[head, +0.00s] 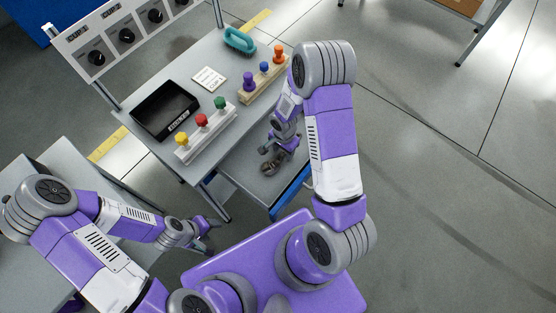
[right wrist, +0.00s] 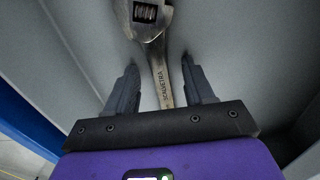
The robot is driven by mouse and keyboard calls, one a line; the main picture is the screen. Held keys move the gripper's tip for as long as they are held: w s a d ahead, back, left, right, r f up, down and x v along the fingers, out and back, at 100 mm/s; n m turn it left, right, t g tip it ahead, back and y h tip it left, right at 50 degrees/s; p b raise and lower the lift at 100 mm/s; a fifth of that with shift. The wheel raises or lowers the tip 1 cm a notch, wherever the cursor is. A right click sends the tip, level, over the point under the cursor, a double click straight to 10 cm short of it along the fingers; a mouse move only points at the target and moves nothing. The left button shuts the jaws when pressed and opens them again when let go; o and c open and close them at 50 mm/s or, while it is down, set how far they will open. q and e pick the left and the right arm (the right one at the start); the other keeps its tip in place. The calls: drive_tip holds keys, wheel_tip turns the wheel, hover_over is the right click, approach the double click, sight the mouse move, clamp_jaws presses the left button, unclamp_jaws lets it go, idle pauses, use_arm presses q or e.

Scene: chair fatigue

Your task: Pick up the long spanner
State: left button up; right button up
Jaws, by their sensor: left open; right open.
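The long spanner is a metal adjustable wrench (head: 268,168) lying in the open drawer (head: 249,178) under the workbench. In the right wrist view the spanner (right wrist: 146,14) has its jaw head at the top and its handle running down between my fingers. My right gripper (head: 277,153) is open inside the drawer, over the spanner. In the right wrist view my right gripper (right wrist: 160,65) has one finger on each side of the handle, with gaps visible; contact cannot be told. My left gripper (head: 208,235) is open and empty, left of the drawer.
On the workbench (head: 190,60) are a black tray (head: 165,108), a rack of coloured knobs (head: 205,130), a second knob rack (head: 262,78), a white card (head: 209,79) and a teal-handled item (head: 240,40). The drawer's blue front (head: 291,192) stands close to my right arm.

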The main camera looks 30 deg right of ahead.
drive_tip(key=shift+r, duration=0.1)
drive_tip(key=shift+c, duration=0.2)
clamp_jaws()
